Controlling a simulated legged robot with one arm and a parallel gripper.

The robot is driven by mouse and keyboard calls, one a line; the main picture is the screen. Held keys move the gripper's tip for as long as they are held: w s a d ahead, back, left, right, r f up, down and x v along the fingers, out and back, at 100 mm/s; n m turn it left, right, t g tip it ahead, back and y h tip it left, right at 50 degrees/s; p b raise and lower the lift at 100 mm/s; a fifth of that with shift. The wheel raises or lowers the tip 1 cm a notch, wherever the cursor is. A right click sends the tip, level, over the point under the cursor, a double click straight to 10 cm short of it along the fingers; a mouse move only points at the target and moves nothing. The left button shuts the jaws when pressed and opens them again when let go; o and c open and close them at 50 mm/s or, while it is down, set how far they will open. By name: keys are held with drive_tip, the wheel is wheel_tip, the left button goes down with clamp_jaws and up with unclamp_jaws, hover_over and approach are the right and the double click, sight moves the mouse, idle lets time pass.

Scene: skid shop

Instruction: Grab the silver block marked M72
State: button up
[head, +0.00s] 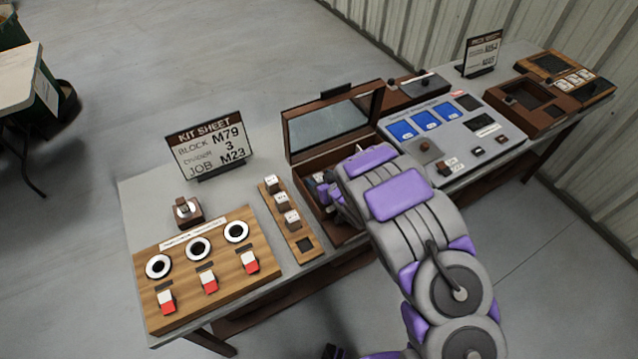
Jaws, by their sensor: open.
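Several small silver blocks stand in a row on a narrow wooden strip (303,243): a far one (271,183), a middle one (282,200) and a near one (291,219). Their marks are too small to read, so I cannot tell which is M72. My gripper (323,189) is open, low in the brown box with a raised lid (287,136), right of the blocks. My arm hides much of the box's inside, and I cannot make out what lies between the fingers.
A kit sheet sign (210,145) reads block M79, job M23. A wooden board (205,265) with round dials and red-white switches stands left. A small brown stand (186,211) sits behind it. A grey panel (450,130) with blue screens is right of the box.

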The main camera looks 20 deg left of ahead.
drive_tip(key=shift+c, duration=0.2)
drive_tip(key=shift+d, duration=0.1)
drive_tip(key=c, duration=1.2)
drive_tip(key=shift+r, duration=0.15)
